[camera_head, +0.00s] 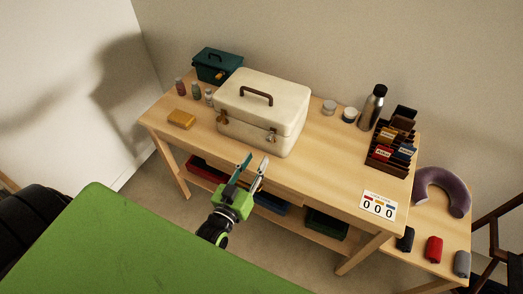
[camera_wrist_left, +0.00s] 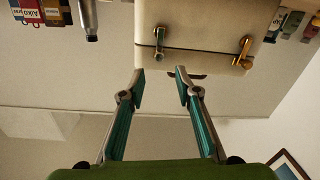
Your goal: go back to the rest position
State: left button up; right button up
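My left gripper (camera_head: 256,165) is in front of the wooden table's front edge, below the cream case. Its two fingers are spread apart with nothing between them. The cream case (camera_head: 262,105) stands shut on the table, with a brown handle on its lid and two latches on its front. In the left wrist view, the open fingers (camera_wrist_left: 158,78) point toward the case (camera_wrist_left: 210,20), which appears upside down with its latches showing. The fingers look apart from the case. My right gripper is in neither view.
The wooden table (camera_head: 316,150) also bears a teal box (camera_head: 217,65), small bottles, a yellow block (camera_head: 181,119), a steel flask (camera_head: 372,106), a dark rack (camera_head: 391,148) and a number card (camera_head: 379,205). Bins sit on its lower shelf. A purple neck pillow (camera_head: 445,190) lies at right.

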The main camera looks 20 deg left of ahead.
pick_arm(q)
jog(key=shift+s, duration=0.75)
jog(key=s+d+f+m+g+h, duration=0.15)
jog(key=s+f+g, duration=0.35)
jog(key=f, duration=0.9)
jog(key=s+d+f+m+g, duration=0.1)
jog(key=s+d+f+g, duration=0.15)
jog(key=s+f, duration=0.8)
jog(key=s+a+f+m+g, duration=0.1)
jog(key=s+f+g, duration=0.3)
jog(key=s+f, duration=0.6)
jog(key=s+a+f+m+g+y+b, duration=0.1)
jog(key=s+a+f+g, duration=0.2)
jog(key=s+f, duration=0.7)
jog(key=s+g, duration=0.2)
jog(key=s, duration=0.1)
jog(key=shift+s, duration=0.35)
jog(key=shift+a+f, duration=0.1)
